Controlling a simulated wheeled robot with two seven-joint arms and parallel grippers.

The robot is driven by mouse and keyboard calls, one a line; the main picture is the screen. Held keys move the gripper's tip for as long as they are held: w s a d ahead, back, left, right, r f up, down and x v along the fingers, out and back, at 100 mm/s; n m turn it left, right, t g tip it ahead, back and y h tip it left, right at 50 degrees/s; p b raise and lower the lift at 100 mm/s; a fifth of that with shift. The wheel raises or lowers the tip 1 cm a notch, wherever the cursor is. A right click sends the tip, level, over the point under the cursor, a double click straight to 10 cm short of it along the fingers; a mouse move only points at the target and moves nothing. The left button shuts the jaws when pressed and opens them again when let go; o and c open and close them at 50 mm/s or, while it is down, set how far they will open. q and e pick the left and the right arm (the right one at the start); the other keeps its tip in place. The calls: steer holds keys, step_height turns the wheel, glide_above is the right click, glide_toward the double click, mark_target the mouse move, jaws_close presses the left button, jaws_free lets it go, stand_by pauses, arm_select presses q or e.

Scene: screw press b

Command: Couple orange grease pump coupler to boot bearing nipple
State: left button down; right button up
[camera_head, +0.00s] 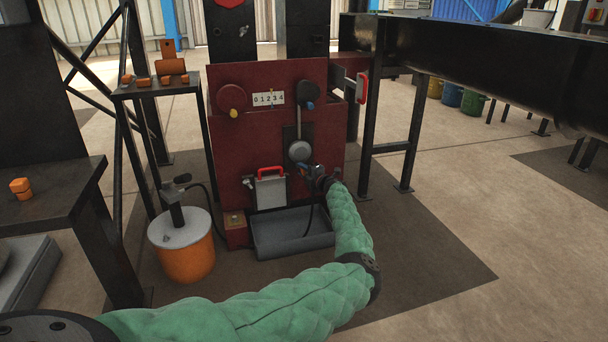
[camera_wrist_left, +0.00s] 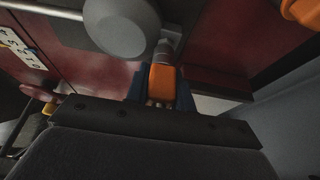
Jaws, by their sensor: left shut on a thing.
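My left gripper (camera_head: 308,172) is at the front of the red press panel, just below a round grey housing (camera_head: 300,151). In the left wrist view its blue fingers (camera_wrist_left: 160,92) are shut on the orange coupler (camera_wrist_left: 161,84). A short grey metal piece (camera_wrist_left: 164,50) lines up with the coupler's far end, beside the grey housing (camera_wrist_left: 120,27). I cannot tell whether this piece is the nipple or the coupler's tip, or whether the two are joined. A black hose hangs below the gripper. The orange grease pump (camera_head: 187,262) stands on the floor at left. My right gripper is not in view.
The red panel (camera_head: 236,150) carries a number plate (camera_head: 268,98), knobs and a red-handled grey box (camera_head: 270,190). A grey trough (camera_head: 292,238) lies below. A dark table (camera_head: 45,200) stands at left. An orange part (camera_wrist_left: 303,12) shows at the wrist view's upper right.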

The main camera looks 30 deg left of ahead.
arm_select(q)
steer(key=shift+w+a, duration=0.15)
steer(key=c, duration=1.1)
jaws_free()
